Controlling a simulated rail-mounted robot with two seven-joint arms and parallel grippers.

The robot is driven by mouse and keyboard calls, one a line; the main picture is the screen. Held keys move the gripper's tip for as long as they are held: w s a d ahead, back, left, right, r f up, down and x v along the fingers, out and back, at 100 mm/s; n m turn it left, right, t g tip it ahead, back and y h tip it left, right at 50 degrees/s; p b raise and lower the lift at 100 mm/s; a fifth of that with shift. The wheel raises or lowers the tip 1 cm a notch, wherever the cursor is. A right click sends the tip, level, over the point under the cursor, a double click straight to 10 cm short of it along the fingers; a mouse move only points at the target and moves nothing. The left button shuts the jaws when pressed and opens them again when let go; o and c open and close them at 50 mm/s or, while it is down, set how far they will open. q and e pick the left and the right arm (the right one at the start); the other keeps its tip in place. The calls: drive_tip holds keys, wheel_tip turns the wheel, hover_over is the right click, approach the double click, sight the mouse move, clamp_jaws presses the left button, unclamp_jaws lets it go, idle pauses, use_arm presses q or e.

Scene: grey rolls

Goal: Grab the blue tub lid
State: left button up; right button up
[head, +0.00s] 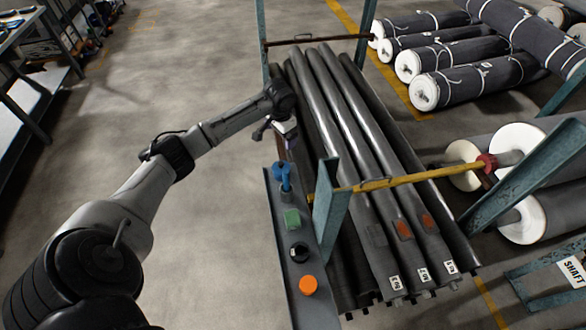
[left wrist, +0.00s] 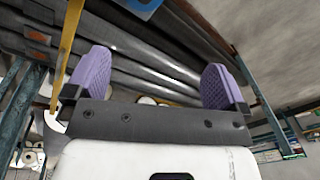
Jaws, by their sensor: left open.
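A blue object (head: 282,173), which I take for the blue tub lid, sits at the far end of a narrow grey shelf (head: 312,313). It has a raised upper part, and its exact shape is too small to tell. My left gripper (head: 276,134) is just beyond it in the head view, open, and apart from it. In the left wrist view the two purple fingers (left wrist: 157,78) are wide apart with nothing between them. A blue piece (left wrist: 140,5) shows at the top edge there, mostly cut off. My right gripper is not in view.
On the same shelf stand a green block (head: 292,218), a black round item (head: 299,252) and an orange disc (head: 308,285). A teal post (head: 328,212) and a yellow bar (head: 400,180) stand close right, by long dark rolls (head: 350,130).

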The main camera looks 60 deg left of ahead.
sight(281, 162)
use_arm(q)
drive_tip(key=shift+n+g+h, duration=0.3)
drive_tip(key=shift+n+h, duration=0.2)
drive_tip(key=shift+h, duration=0.1)
drive_tip(key=f, duration=0.3)
drive_tip(key=d+f+b, duration=0.1)
drive_tip(key=f, duration=0.5)
drive_tip(key=shift+s+d, duration=0.15)
drive_tip(key=shift+s, duration=0.25)
drive_tip(key=shift+s+f+b, duration=0.2)
drive_tip(key=shift+f+b, duration=0.55)
drive_tip(key=shift+f, duration=1.95)
drive_tip(key=shift+c, duration=0.5)
drive_tip(key=c, duration=0.9)
